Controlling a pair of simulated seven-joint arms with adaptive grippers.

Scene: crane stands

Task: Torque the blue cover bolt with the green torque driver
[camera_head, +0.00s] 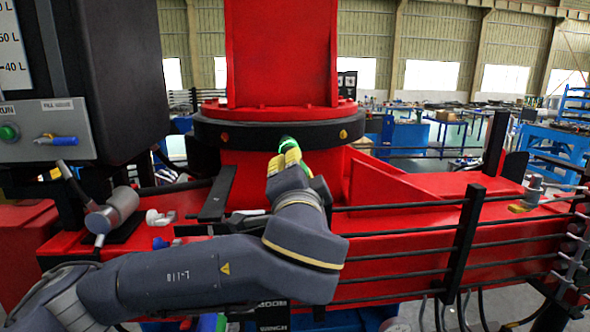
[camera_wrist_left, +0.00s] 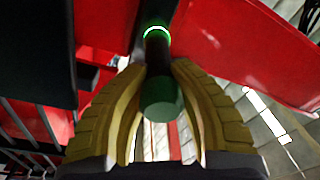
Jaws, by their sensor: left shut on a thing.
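My left gripper (camera_head: 284,160) has yellow ridged fingers and is shut on the green torque driver (camera_head: 288,143), in front of the black ring under the red column. In the left wrist view the driver's dark green round handle (camera_wrist_left: 163,98) sits between the two fingers. Beyond it are a dark shaft and a bright green ring (camera_wrist_left: 157,31). The driver's far end points toward the machine, and I cannot tell whether it touches anything. I cannot make out a blue cover bolt; the gripper and driver hide part of the ring. My right gripper is not in view.
The black ring (camera_head: 250,137) carries a yellow bolt head (camera_head: 343,134) to the right. Black rails (camera_head: 400,205) cross the red deck at right. A control box (camera_head: 45,130) with a blue handle stands at left. A grey cylinder fitting (camera_head: 112,212) sits on the deck at left.

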